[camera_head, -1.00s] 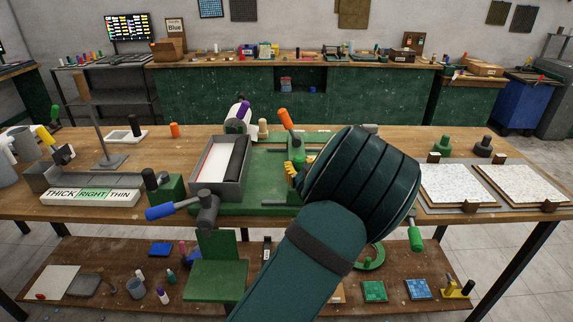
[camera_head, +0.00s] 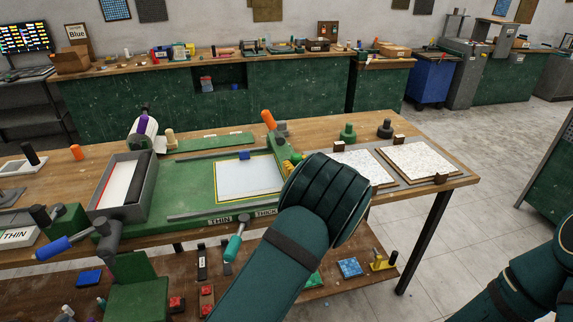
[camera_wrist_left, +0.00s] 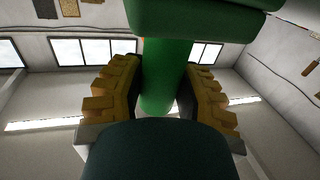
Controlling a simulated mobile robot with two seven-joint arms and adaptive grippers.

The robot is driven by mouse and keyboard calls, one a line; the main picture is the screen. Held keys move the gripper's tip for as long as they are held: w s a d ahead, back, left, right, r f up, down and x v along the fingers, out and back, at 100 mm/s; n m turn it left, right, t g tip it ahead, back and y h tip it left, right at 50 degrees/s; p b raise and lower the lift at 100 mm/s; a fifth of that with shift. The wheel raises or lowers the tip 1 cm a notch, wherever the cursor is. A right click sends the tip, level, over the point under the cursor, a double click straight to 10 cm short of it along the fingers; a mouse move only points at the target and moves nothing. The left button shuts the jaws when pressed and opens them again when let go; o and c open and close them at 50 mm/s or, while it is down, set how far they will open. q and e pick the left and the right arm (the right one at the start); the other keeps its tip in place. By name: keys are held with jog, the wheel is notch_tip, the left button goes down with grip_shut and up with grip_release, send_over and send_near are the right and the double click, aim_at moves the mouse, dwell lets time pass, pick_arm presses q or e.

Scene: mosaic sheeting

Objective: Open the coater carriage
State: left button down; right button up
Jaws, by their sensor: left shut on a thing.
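The green coater bed (camera_head: 180,192) lies on the workbench. A white plate (camera_head: 245,180) with a yellow edge is exposed on it. The green coater carriage (camera_head: 281,147), with an orange-topped lever (camera_head: 268,120), stands at the bed's right end. My left gripper (camera_head: 294,160) is at the carriage's right side, mostly hidden by my own dark green wrist. In the left wrist view, its yellow fingers (camera_wrist_left: 165,98) are shut around a green post (camera_wrist_left: 163,65), seemingly the carriage's handle. My right arm shows at the lower right; its gripper is out of view.
A grey tray (camera_head: 101,199) sits at the bed's left end. A blue block (camera_head: 244,155) lies near the back rail. To the right are speckled white tiles (camera_head: 421,160) and green (camera_head: 348,132) and dark knobs (camera_head: 385,129). Floor right of the bench is clear.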

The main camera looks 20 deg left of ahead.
pick_arm(q)
jog(key=shift+w+d, duration=0.35)
jog(key=shift+d, duration=0.2)
jog(key=shift+r, duration=0.1)
jog(key=c, duration=0.6)
grip_release()
jog(key=shift+w+d, duration=0.1)
jog(key=shift+d, duration=0.05)
jog(key=v, duration=1.2)
